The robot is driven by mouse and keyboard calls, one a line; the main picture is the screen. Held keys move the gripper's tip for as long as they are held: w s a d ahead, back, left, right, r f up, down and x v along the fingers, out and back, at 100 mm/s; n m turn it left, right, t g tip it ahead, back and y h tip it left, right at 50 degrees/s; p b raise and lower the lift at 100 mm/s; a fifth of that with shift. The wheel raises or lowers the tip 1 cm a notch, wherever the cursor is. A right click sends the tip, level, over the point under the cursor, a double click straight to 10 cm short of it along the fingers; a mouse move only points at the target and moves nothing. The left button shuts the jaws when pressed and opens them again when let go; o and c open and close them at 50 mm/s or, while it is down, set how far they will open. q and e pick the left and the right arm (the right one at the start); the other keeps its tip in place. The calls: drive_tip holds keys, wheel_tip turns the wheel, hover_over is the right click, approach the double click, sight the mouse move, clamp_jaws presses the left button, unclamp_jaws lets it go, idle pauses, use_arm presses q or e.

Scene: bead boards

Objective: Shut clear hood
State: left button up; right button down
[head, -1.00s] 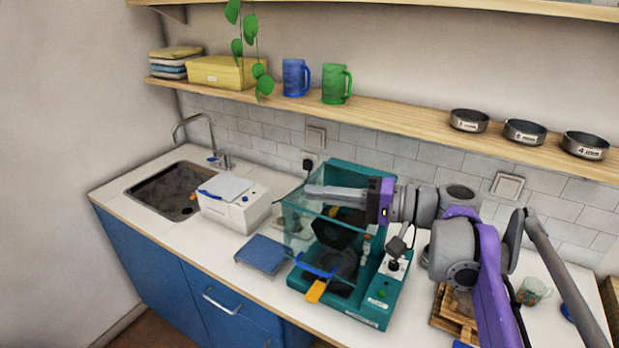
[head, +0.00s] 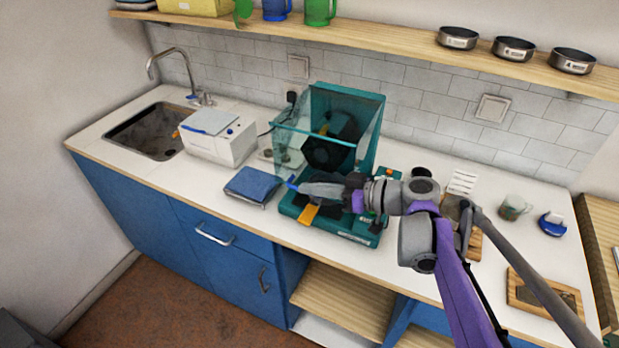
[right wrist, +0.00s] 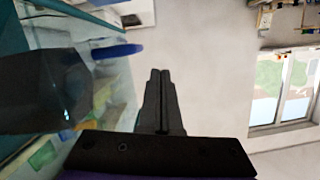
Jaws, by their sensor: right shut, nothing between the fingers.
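The clear hood (head: 286,150) is a see-through, teal-tinted cover on the teal machine (head: 346,230). It stands around and in front of the machine's dark inner part. I cannot tell whether its lower edge touches the base. A blue handle (head: 293,183) shows low at the machine's front, partly hidden by my gripper. It also shows in the right wrist view (right wrist: 117,50), left of the fingers. An orange lever (head: 308,215) sticks out at the front. My right gripper (head: 303,189) is shut and empty, close to the blue handle; contact is unclear. My left gripper is not seen.
A mug (head: 514,207) and a wooden tray (head: 545,298) are to the right. A shelf (head: 400,45) runs above.

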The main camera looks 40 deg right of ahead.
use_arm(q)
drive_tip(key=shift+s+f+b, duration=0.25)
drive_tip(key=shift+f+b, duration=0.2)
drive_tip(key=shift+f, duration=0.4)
use_arm(e)
drive_tip(key=shift+w+d+f, duration=0.15)
drive_tip(key=shift+d+f, duration=0.15)
drive_tip(key=shift+f, duration=0.4)
drive_tip(key=shift+w+d+f, duration=0.15)
drive_tip(key=shift+d+f, duration=0.1)
drive_tip(key=shift+f, duration=0.45)
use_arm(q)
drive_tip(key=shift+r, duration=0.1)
